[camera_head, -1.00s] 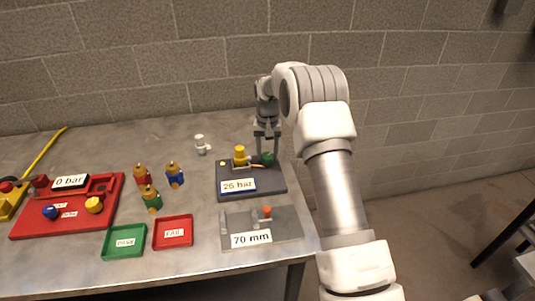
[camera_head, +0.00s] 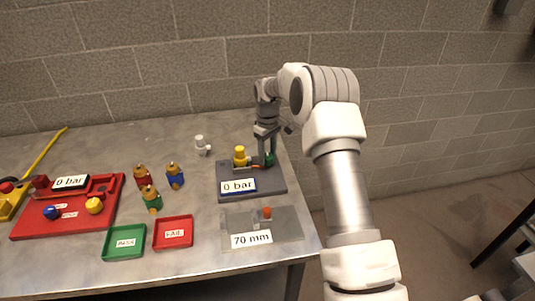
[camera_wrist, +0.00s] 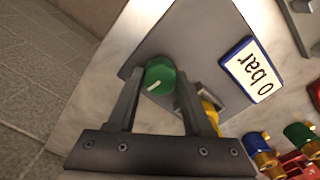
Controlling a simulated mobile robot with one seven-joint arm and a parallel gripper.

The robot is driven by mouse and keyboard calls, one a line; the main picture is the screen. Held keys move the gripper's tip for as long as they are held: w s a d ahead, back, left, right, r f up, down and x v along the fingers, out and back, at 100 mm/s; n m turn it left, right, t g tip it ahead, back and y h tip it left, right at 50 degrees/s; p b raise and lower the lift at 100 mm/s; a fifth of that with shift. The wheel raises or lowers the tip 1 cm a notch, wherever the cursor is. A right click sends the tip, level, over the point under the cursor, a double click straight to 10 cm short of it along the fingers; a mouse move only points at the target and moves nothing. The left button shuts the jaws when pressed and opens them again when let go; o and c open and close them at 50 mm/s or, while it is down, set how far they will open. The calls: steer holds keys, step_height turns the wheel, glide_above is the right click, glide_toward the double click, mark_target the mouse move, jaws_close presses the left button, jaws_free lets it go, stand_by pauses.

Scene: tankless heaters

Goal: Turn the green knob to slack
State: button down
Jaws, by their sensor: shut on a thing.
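The green knob (camera_wrist: 160,76) is at the back right of a dark grey base plate (camera_head: 228,174). A pale mark shows on its top in the wrist view. My gripper (camera_wrist: 160,84) is shut on the green knob, with one finger on each side of it. In the head view my gripper (camera_head: 266,158) comes down from above and partly hides the knob. A display on the same plate (camera_head: 238,187) reads "0 bar". A yellow fitting (camera_head: 240,157) stands left of the knob, close to my gripper.
A grey plate with a "70 mm" label (camera_head: 251,239) lies in front. A green tray (camera_head: 110,251), a red tray (camera_head: 160,242), several coloured fittings (camera_head: 175,176) and a red unit (camera_head: 30,226) are left. A white fitting (camera_head: 202,146) stands behind.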

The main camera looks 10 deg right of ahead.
mark_target(267, 156)
steer(key=shift+r+n, duration=0.1)
steer(key=shift+n, duration=0.5)
steer(key=shift+c, duration=1.5)
jaws_free()
step_height(267, 156, up, 17)
steer(key=shift+r+p, duration=0.2)
steer(key=shift+p, duration=0.2)
